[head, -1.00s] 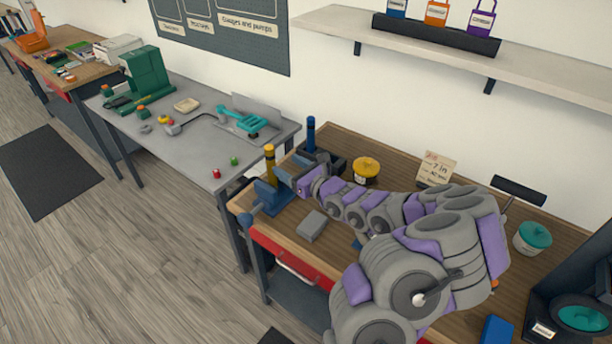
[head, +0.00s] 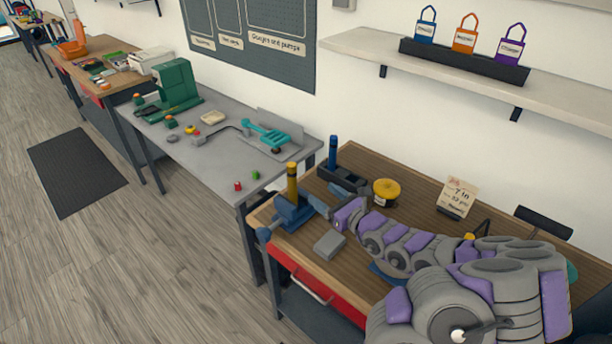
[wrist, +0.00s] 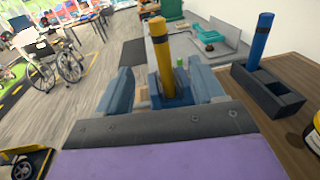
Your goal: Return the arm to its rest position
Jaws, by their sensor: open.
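My arm, grey and purple, reaches over the wooden bench (head: 400,178) from the lower right in the head view. My gripper (head: 319,207) is at its far end, just right of the blue vise (head: 294,214). In the wrist view my gripper (wrist: 162,90) is open, its two blue-grey fingers spread apart. A yellow cylinder with a dark band (head: 292,182) stands upright in the vise. It shows beyond and between the fingers in the wrist view (wrist: 161,50). I see nothing held. I cannot tell how far the fingertips are from the vise.
A blue cylinder (head: 333,153) stands in a dark holder. A yellow-lidded jar (head: 386,192), a grey block (head: 330,244) and a note card (head: 458,197) are on the bench near my arm. A shelf (head: 350,42) runs above.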

